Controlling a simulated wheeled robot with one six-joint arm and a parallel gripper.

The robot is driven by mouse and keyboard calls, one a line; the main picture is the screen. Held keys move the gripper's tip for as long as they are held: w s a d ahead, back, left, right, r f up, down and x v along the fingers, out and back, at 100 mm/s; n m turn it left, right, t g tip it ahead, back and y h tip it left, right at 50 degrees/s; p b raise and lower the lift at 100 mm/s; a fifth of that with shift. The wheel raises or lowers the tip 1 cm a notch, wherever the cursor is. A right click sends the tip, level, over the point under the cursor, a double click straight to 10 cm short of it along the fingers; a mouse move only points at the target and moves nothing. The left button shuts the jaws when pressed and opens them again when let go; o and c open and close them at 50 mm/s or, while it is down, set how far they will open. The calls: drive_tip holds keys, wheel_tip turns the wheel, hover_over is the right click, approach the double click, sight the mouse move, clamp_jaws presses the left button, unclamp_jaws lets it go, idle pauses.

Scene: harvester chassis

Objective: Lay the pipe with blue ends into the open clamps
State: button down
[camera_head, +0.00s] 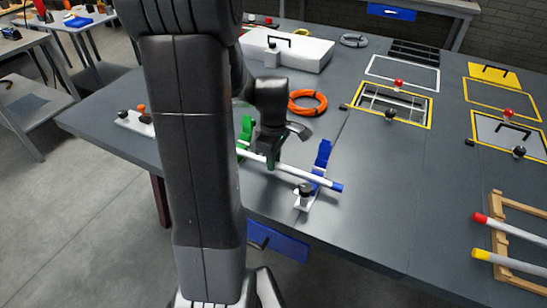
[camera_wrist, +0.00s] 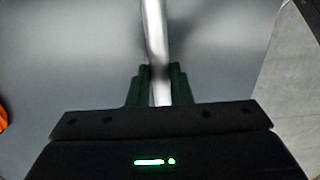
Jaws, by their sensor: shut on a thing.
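The white pipe with a blue end (camera_head: 298,173) runs from behind my arm to the right, slightly tilted in the picture. My gripper (camera_head: 271,163) is shut on it; in the wrist view the dark green fingers (camera_wrist: 159,86) stand on both sides of the pipe (camera_wrist: 154,35). The clamp with a raised blue arm (camera_head: 322,156) and white base is open near the pipe's right end. The pipe crosses it; I cannot tell whether it rests in it. A green clamp arm (camera_head: 246,128) stands raised near the other end, partly hidden by my arm. The pipe's left end is hidden.
A wooden rack (camera_head: 497,245) at the right holds a red-ended pipe (camera_head: 507,230) and a yellow-ended pipe (camera_head: 506,262). An orange coil (camera_head: 307,102) lies behind my gripper. A white case (camera_head: 287,52) stands at the back. The tabletop right of the blue clamp is clear.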

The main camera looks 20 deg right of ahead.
drive_tip(key=c, duration=1.2)
unclamp_jaws()
drive_tip(key=shift+c, duration=0.2)
wheel_tip(320, 180, up, 14)
drive_tip(key=shift+p, duration=0.3)
drive_tip(key=shift+f, duration=0.2)
wheel_tip(320, 180, down, 13)
drive_tip(key=shift+r, duration=0.1)
drive_tip(key=shift+r+p, duration=0.45)
drive_tip(key=shift+r, duration=0.05)
